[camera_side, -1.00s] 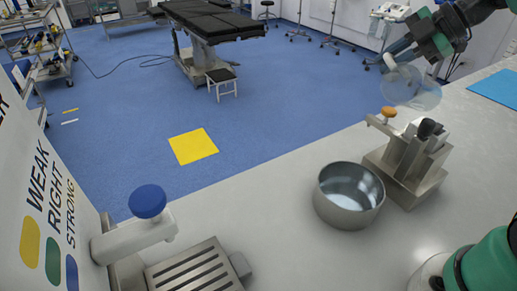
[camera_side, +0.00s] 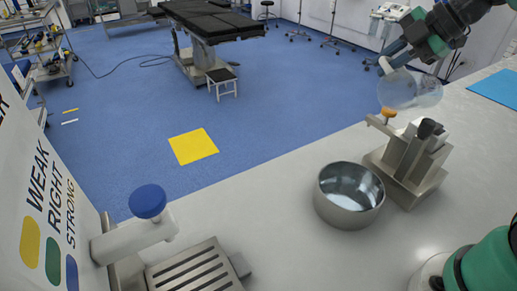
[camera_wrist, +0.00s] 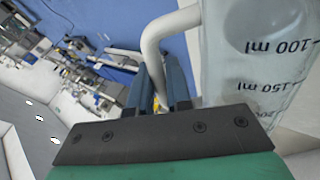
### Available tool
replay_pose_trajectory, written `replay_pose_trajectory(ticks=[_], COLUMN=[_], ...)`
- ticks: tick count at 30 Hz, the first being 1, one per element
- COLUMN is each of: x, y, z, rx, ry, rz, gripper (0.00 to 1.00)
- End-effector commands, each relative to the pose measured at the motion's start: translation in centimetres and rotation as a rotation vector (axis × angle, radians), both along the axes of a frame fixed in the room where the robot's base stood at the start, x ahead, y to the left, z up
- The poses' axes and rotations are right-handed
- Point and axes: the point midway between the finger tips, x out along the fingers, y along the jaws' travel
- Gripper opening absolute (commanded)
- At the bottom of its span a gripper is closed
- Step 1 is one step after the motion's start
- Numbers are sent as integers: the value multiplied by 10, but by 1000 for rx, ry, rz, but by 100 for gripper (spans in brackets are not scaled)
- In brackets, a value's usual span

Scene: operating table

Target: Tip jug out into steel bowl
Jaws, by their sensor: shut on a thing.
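My gripper (camera_side: 392,52) is shut on the white handle of the clear jug (camera_side: 414,90). In the side view the jug hangs tilted in the air at the upper right, above the metal stand. In the wrist view the jug's wall (camera_wrist: 265,60) shows black millilitre marks, and its handle (camera_wrist: 152,45) runs down between the fingers. I cannot tell how much liquid the jug holds. The steel bowl (camera_side: 335,212) stands upright on the pale counter, lower left of the jug and apart from it. The bowl's inside is shiny, and I cannot tell whether it holds liquid.
A metal stand (camera_side: 402,188) with an orange knob (camera_side: 388,112) is right beside the bowl, under the jug. A device with a blue knob (camera_side: 148,201) and a slatted metal plate (camera_side: 195,275) are at lower left. Counter (camera_side: 270,215) left of the bowl is clear.

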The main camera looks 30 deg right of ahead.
Motion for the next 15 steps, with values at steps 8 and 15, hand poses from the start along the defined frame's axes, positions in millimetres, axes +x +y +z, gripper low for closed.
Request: replay_pose_trajectory(ticks=[8, 15], x=[0, -1], y=[6, 11], z=[3, 5], rx=[-37, -71], ry=[1, 0], rz=[1, 2], gripper=[0, 0])
